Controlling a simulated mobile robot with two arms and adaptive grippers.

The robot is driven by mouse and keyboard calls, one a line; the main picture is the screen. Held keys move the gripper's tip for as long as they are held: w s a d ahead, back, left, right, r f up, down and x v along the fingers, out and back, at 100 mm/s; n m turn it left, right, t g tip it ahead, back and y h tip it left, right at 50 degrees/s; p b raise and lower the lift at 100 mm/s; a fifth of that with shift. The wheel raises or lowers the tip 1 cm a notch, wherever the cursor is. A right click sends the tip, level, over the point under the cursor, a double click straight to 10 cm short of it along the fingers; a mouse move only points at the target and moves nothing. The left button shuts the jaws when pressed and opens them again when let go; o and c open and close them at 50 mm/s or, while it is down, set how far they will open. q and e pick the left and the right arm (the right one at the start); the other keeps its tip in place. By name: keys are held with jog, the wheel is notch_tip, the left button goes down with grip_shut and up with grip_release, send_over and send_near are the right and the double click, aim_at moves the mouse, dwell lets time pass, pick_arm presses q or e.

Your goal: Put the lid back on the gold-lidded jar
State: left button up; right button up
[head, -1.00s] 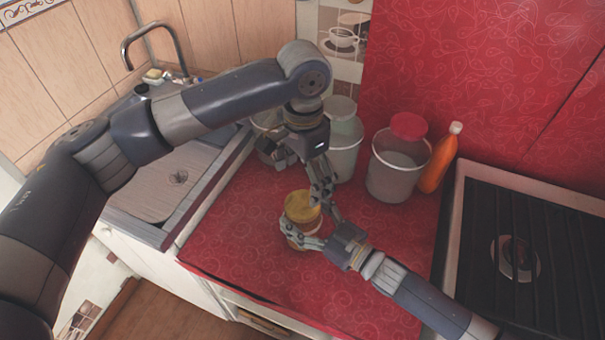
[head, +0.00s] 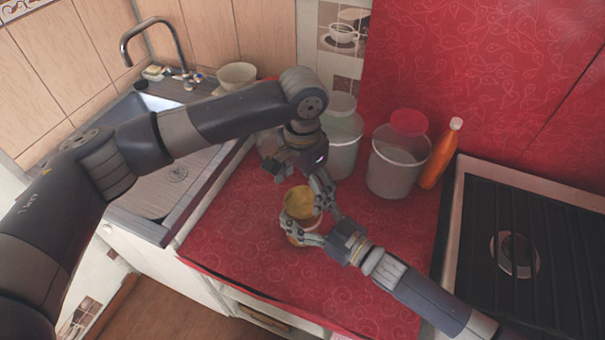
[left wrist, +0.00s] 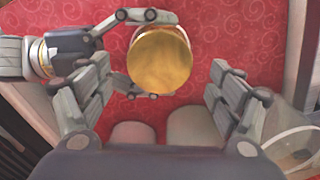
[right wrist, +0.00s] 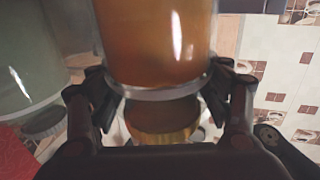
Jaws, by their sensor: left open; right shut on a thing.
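The jar (head: 294,238) stands on the red counter, and its gold lid (head: 300,203) is at its mouth. My right gripper (head: 308,236) is shut around the jar from the right. In the right wrist view the amber jar (right wrist: 155,40) appears upside down between the fingers, with the gold lid (right wrist: 162,132) below its clear rim. Whether the lid is fully seated, I cannot tell. My left gripper (head: 322,190) is open just beside and above the lid. In the left wrist view the round lid (left wrist: 160,60) lies ahead between the spread fingers, apart from them.
Two pale canisters, one with a grey lid (head: 341,105) and one with a red lid (head: 409,122), stand behind the jar, beside an orange bottle (head: 440,155). A stove (head: 515,230) is at the right, a sink (head: 150,190) at the left. The front counter is clear.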

aim_at(302, 199)
pick_arm(q)
jog(key=shift+f, duration=1.55)
jog(key=c, duration=1.2)
jog(key=shift+o, duration=0.2)
jog(key=shift+m, duration=0.8)
jog(key=o, duration=1.3)
jog(key=shift+c, duration=0.2)
